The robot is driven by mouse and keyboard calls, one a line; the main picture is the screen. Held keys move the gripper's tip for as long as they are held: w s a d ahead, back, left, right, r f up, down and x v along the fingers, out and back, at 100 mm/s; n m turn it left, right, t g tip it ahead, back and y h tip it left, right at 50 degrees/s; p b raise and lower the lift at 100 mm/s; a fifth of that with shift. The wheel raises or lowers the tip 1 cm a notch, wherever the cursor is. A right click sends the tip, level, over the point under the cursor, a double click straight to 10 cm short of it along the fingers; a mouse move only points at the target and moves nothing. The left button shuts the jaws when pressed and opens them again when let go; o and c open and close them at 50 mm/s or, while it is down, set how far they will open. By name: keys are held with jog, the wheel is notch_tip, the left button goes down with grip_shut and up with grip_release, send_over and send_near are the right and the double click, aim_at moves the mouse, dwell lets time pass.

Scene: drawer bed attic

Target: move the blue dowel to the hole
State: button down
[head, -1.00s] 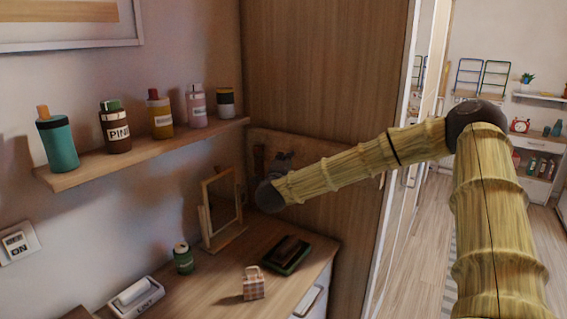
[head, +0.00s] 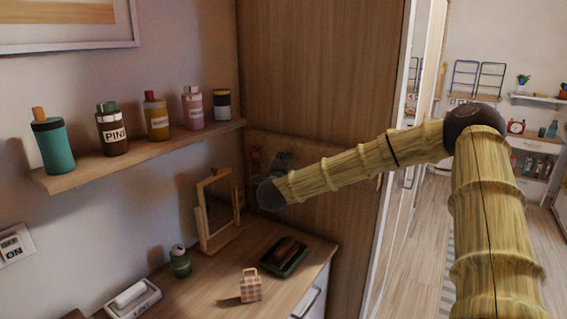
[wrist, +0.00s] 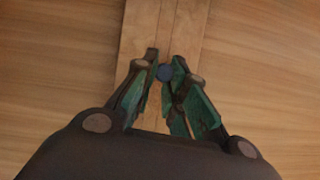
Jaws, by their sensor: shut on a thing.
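In the wrist view my gripper (wrist: 165,82), with dark links and green pads, is shut on the blue dowel (wrist: 165,72). Only the dowel's round, dark blue end shows between the fingertips. A pale wooden board (wrist: 150,22) lies behind the fingertips, with a lengthwise strip or groove along it. I cannot tell whether the dowel touches it. In the head view my gripper (head: 282,161) is small and partly hidden behind the arm's end, in front of the tall wooden panel. I cannot make out the hole in either view.
Below the arm, a desk (head: 215,285) holds a framed mirror (head: 217,212), a green can (head: 180,262), a dark green tray (head: 272,266) and a checkered bag (head: 250,286). A wall shelf (head: 150,150) with several bottles is at left. Open floor lies at right.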

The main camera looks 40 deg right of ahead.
jog(key=shift+w+d, duration=0.15)
jog(key=shift+d, duration=0.25)
jog(key=c, duration=1.4)
grip_release()
jog(key=shift+o, duration=0.2)
jog(key=v, duration=1.2)
